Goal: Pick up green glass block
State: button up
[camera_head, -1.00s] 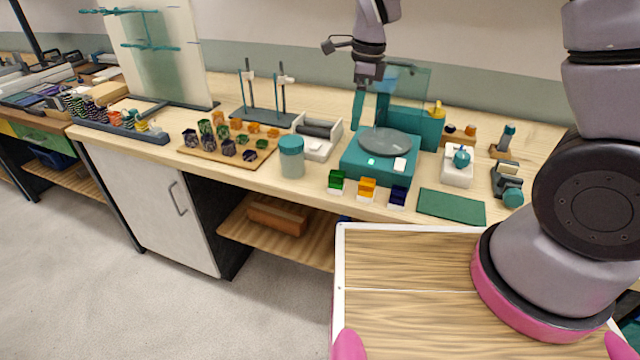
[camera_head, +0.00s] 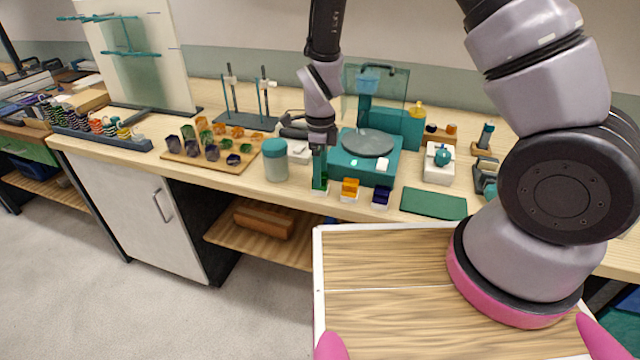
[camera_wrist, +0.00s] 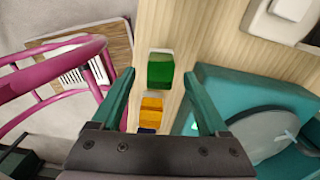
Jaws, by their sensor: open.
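The green glass block (camera_wrist: 161,70) sits on a small white base near the table's front edge, in the upper middle of the wrist view. In the head view only a small part of the green block (camera_head: 323,184) shows beside my fingers. My gripper (camera_head: 320,180) is over the block there, pointing down. In the wrist view my gripper (camera_wrist: 158,92) is open, with one teal finger on each side of the block's line. The block lies between or just beyond the fingertips; I cannot tell if they touch it.
An amber block (camera_head: 350,186) and a dark blue block (camera_head: 381,195) stand to the right in a row. A teal machine (camera_head: 366,155) with a round plate stands behind. A teal-lidded jar (camera_head: 275,160) is to the left. A green mat (camera_head: 433,204) lies at the right.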

notch_tip(320, 180, down, 2)
jog(key=shift+c, duration=0.3)
grip_shut()
jog(key=shift+r, duration=0.1)
notch_tip(320, 180, up, 10)
jog(key=shift+f, duration=0.1)
dwell(0.4)
